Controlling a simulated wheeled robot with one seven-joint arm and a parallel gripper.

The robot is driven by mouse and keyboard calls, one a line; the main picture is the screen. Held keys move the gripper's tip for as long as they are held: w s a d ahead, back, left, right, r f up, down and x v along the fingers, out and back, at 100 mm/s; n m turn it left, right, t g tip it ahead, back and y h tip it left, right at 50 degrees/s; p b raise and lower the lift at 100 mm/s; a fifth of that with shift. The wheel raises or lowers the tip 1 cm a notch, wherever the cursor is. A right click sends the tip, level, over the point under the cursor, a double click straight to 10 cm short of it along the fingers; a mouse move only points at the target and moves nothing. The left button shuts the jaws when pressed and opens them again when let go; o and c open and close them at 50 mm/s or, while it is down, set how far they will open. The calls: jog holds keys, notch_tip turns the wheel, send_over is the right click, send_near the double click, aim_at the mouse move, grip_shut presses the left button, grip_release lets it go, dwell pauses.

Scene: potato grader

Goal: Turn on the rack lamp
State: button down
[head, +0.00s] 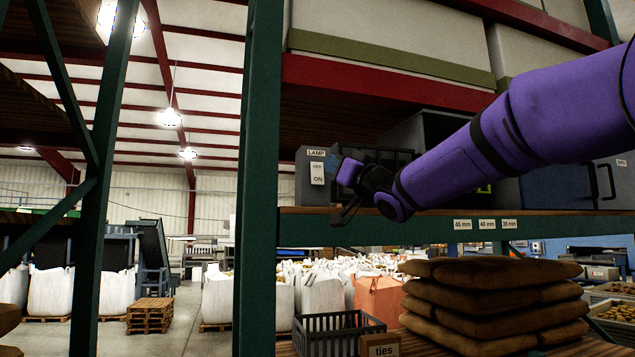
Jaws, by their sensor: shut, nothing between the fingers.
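The lamp switch box (306,188) is a grey box labelled "LAMP" on the rack shelf, just right of the green upright. A white rocker (318,174) marked "ON" at its lower part is on its front face. My gripper (341,214) is at the end of my purple arm, just right of and slightly below the rocker in the picture. Its dark fingers are shut and empty. I cannot tell whether it touches the box. No lit rack lamp can be made out.
A green upright (258,180) stands left of the box. The shelf edge (430,228) with size labels runs below my arm. A dark open-fronted cabinet (405,135) is behind it. Stacked brown sacks (490,300) and a dark crate (333,330) are below.

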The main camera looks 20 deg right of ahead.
send_near(313, 171)
jog(key=shift+s+r+x, duration=0.15)
jog(key=shift+x, duration=1.1)
jog(key=shift+s+r+x, duration=0.1)
jog(key=shift+x, duration=1.1)
jog(key=shift+w+a, duration=0.15)
jog(key=shift+a, duration=0.05)
jog(key=shift+w, duration=0.25)
jog(key=shift+w, duration=0.35)
dwell(0.6)
jog(key=shift+s, duration=0.1)
jog(key=shift+s, duration=0.7)
jog(key=shift+r, duration=0.1)
jog(key=shift+s+r, duration=0.15)
jog(key=shift+s, duration=1.1)
jog(key=shift+s+r, duration=0.2)
jog(key=shift+s, duration=1)
jog(key=shift+f, duration=0.1)
